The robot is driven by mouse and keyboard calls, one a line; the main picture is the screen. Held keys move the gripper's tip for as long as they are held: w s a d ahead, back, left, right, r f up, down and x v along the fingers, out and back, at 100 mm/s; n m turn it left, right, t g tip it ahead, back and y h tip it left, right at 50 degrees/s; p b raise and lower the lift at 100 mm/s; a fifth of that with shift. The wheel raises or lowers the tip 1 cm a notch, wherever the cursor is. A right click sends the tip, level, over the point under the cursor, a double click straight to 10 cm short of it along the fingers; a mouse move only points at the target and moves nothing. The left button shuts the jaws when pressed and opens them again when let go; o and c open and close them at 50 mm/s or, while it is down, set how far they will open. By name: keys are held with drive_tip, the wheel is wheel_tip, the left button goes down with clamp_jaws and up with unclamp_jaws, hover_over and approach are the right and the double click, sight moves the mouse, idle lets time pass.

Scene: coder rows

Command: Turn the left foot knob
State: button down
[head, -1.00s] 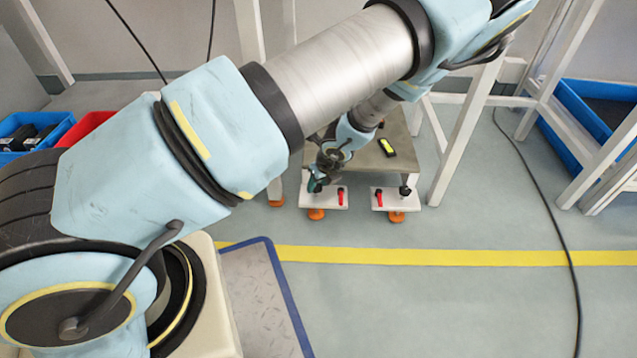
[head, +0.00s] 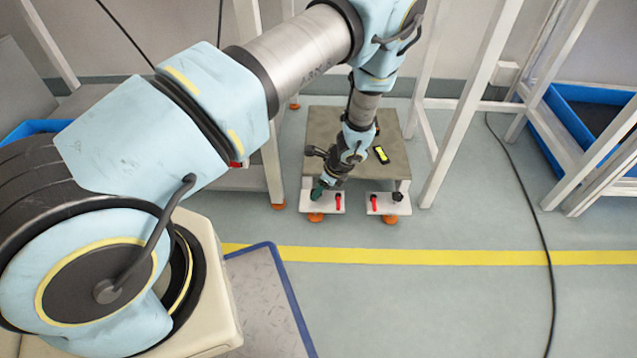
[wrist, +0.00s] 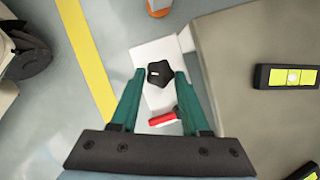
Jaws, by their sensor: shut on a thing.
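The left foot knob (wrist: 160,73) is black and lobed, with a small white mark, in the wrist view. It sits on the white left foot plate (head: 325,206). My gripper (wrist: 160,76) has green fingers, one on each side of the knob, and is shut on it. In the head view my gripper (head: 318,190) is at the left end of that plate and hides the knob. A red lever (head: 338,201) is on the plate right of my gripper; it also shows in the wrist view (wrist: 162,118).
The right foot plate (head: 381,208) has its own red lever (head: 374,203) and black knob (head: 398,196). Orange feet (head: 316,217) stand below the plates. A low grey table (head: 322,128) is behind, with a black-and-yellow level (head: 382,155) on it. White frame legs stand both sides.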

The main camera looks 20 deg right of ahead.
drive_tip(key=shift+w+d+n+g+y+p, duration=0.1)
drive_tip(key=shift+n+g+y+p, duration=0.3)
drive_tip(key=shift+n, duration=1.4)
drive_tip(key=shift+c, duration=1.9)
unclamp_jaws()
drive_tip(key=shift+r, duration=0.1)
drive_tip(key=p+v, duration=0.3)
drive_tip(key=v, duration=0.7)
drive_tip(key=shift+d+r, duration=0.25)
drive_tip(key=shift+r, duration=0.1)
